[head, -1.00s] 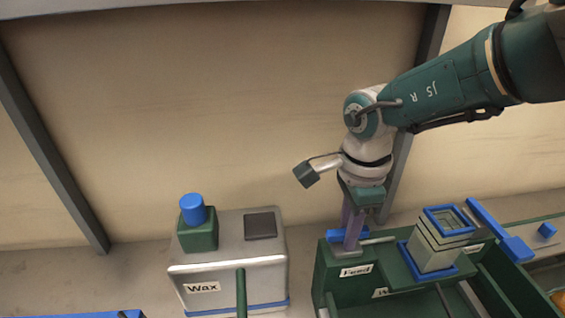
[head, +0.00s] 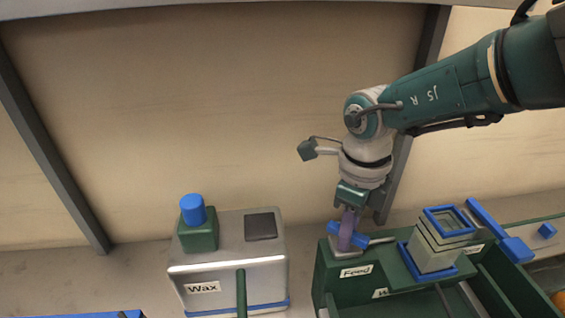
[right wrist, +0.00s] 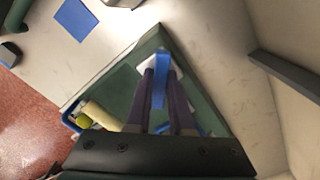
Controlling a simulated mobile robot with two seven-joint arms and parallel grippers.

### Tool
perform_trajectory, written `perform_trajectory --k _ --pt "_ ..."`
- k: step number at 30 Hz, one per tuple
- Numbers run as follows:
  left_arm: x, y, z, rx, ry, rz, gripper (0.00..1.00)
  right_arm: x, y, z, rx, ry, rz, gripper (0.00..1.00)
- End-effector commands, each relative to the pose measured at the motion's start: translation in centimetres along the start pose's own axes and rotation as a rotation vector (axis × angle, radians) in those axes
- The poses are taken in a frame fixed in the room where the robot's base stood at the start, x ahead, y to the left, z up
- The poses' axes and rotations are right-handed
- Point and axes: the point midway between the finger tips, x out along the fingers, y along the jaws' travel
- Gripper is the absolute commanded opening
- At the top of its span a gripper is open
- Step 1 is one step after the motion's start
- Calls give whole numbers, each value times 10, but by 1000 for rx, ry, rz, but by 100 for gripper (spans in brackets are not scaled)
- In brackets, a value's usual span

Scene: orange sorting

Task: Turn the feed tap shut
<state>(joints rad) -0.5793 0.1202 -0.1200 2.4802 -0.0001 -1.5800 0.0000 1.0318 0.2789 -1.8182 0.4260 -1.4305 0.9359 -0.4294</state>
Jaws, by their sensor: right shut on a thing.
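The feed tap's blue handle (head: 333,228) sits on top of the green box at the "Feed" label (head: 356,271). My right gripper (head: 347,242) points down with its purple fingers shut on the handle. The handle lies slanted, its left end farther back than its right end. In the right wrist view the blue handle (right wrist: 160,84) shows between the two fingers (right wrist: 160,76); part of it is hidden by them. My left gripper is not in view.
A grey machine labelled "Wax" (head: 255,277) with a blue knob (head: 193,209) stands to the left. Right of the tap are a stacked blue-framed hopper (head: 432,258) and a blue bar (head: 495,225). A beige wall (head: 200,110) rises behind.

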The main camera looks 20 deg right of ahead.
Motion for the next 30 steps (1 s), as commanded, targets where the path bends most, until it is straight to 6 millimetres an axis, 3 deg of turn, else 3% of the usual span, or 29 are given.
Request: perform_trajectory --k 18,30 --pt "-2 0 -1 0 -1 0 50 0 0 0 569 1 -1 0" --pt "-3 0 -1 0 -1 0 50 1 0 -1 796 1 -1 0"
